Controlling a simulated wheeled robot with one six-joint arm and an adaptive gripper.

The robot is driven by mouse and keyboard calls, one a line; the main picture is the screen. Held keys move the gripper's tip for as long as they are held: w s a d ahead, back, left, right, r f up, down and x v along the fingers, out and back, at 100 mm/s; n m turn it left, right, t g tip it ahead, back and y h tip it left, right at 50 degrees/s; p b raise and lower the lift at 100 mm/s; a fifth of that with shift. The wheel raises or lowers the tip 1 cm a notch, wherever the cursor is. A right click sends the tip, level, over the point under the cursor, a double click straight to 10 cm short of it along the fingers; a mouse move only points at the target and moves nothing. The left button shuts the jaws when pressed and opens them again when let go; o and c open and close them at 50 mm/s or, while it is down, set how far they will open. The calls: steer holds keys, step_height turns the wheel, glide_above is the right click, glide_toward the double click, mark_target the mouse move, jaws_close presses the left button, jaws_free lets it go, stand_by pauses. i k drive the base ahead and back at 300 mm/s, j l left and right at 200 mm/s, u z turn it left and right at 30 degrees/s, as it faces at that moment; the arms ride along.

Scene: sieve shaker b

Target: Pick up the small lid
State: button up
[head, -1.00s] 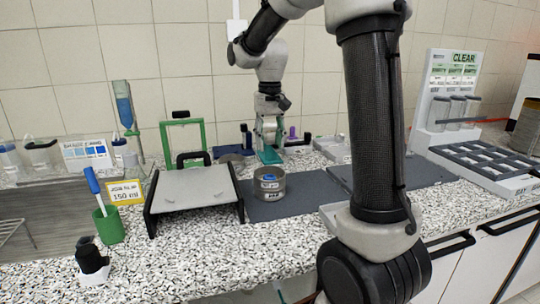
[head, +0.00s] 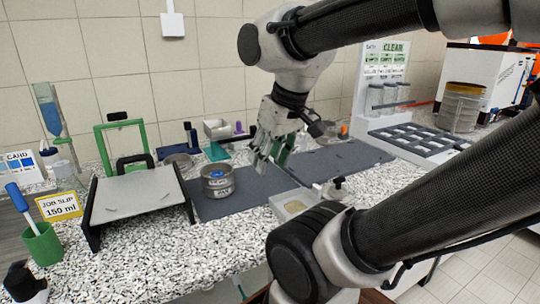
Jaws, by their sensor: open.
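My gripper (head: 268,165) points down over the dark mat (head: 240,197), with its fingers apart and nothing seen between them. It is to the right of a round metal sieve (head: 218,184) that has a blue label or part inside its top. A flat, dark round piece (head: 178,161) lies behind the sieve, partly hidden; I cannot tell whether it is the small lid. No other piece is clearly the small lid, and my gripper and arm hide part of the counter.
A grey sloped stand (head: 138,193) is left of the sieve. A shallow tray (head: 292,205) is at the mat's front right. A grey rack (head: 415,142) and stacked sieves (head: 460,108) stand right.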

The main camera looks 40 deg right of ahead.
mark_target(336, 191)
steer(key=z, duration=1.4)
